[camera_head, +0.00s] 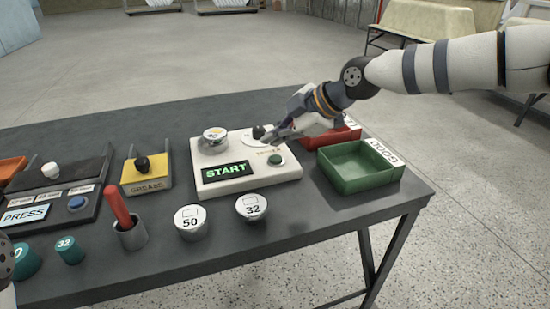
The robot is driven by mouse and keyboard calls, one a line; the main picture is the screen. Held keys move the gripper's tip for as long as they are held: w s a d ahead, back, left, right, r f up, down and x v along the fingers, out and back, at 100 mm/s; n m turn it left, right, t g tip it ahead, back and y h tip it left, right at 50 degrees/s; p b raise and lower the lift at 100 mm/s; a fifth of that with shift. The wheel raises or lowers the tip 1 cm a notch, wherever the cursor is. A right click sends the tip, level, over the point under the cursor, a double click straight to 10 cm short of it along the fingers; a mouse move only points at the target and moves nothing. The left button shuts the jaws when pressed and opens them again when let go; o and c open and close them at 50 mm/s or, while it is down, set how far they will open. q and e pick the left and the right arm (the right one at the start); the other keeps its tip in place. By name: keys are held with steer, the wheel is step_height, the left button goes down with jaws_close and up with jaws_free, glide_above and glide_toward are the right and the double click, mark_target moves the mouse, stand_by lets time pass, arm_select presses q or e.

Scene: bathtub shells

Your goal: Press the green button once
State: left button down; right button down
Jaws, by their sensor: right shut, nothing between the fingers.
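The green button (275,160) is a small dark green disc on the right part of a white box (245,183) with a lit START display (225,171). My right gripper (268,139) comes in from the right and is shut and empty. Its fingertips are over the back right of the white box, just behind the green button in the picture. I cannot tell how high they are above the box. The button is in plain view. Only a piece of my left arm shows at the left edge, and its gripper is out of view.
A green GOOD tray (362,180) and a red tray (334,136) stand right of the box. Pots marked 50 (190,223) and 32 (251,207) stand in front. A yellow GREASE unit (147,183) and a dark PRESS panel (77,217) with a blue button are left.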

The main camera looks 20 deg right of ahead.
mark_target(275, 160)
arm_select(q)
steer(key=shift+s+f, duration=0.15)
arm_select(e)
steer(key=shift+f, duration=0.85)
stand_by(0.7)
arm_select(q)
steer(key=shift+f, duration=0.1)
arm_select(e)
steer(key=shift+f, duration=0.4)
arm_select(q)
steer(key=shift+s+f, duration=0.1)
steer(key=shift+s, duration=0.1)
arm_select(e)
steer(key=shift+f, duration=0.5)
stand_by(0.3)
arm_select(q)
steer(key=shift+w+r, duration=0.25)
arm_select(e)
steer(key=shift+r, duration=0.9)
